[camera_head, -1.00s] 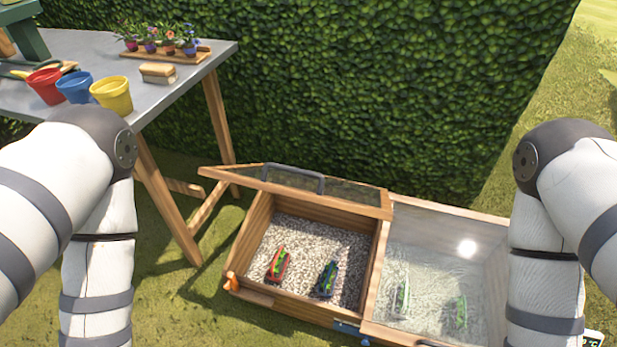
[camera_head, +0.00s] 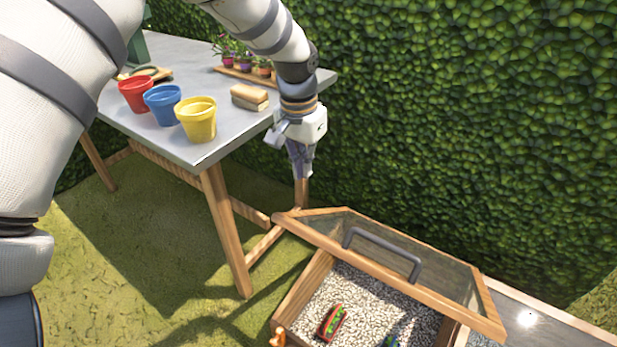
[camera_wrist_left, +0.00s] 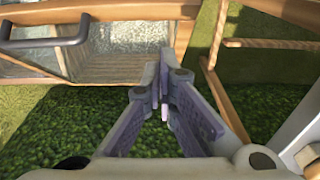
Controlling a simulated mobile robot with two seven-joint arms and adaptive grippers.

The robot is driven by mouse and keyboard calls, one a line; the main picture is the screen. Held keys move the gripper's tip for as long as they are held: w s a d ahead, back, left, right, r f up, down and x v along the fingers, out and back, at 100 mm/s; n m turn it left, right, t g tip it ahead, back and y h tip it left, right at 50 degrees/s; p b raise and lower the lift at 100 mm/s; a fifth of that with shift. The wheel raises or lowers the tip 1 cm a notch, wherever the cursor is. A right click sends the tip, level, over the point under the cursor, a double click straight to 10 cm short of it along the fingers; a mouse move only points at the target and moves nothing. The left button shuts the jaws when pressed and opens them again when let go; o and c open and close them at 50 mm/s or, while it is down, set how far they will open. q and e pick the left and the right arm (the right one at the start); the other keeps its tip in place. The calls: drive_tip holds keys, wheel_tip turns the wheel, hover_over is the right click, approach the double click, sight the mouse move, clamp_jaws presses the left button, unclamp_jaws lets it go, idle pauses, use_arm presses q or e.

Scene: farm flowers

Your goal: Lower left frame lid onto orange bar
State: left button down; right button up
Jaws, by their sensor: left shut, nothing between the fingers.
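The left frame lid (camera_head: 400,262) is a wood-rimmed glass panel, raised and tilted open at the back of the cold frame, with a grey bar handle (camera_head: 382,254). It also shows at the upper left of the left wrist view (camera_wrist_left: 110,38). A small part of the orange bar (camera_head: 278,337) shows at the frame's left front corner, by the picture's bottom edge. My left gripper (camera_head: 300,174) is shut and empty, pointing down behind and left of the lid, apart from it. Its closed fingers show in the left wrist view (camera_wrist_left: 162,95). My right gripper is out of view.
The potting table (camera_head: 190,143) stands left of the frame, with red (camera_head: 136,94), blue (camera_head: 162,103) and yellow (camera_head: 197,120) pots, a sponge-like block (camera_head: 249,97) and a flower tray. A hedge (camera_head: 450,120) rises behind. Red and green packets lie on the gravel (camera_head: 375,300).

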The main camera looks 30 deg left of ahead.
use_arm(q)
drive_tip(key=f, duration=0.8)
drive_tip(key=shift+w+f+b, duration=0.15)
drive_tip(key=shift+w+b, duration=0.05)
drive_tip(key=shift+b, duration=0.2)
drive_tip(key=shift+s+f+p, duration=0.3)
drive_tip(key=shift+s+f, duration=0.4)
drive_tip(key=shift+s, duration=0.05)
drive_tip(key=shift+s+f, duration=0.45)
drive_tip(key=shift+f, duration=0.2)
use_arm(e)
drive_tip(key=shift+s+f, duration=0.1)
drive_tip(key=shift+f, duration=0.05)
use_arm(q)
drive_tip(key=shift+f, duration=0.1)
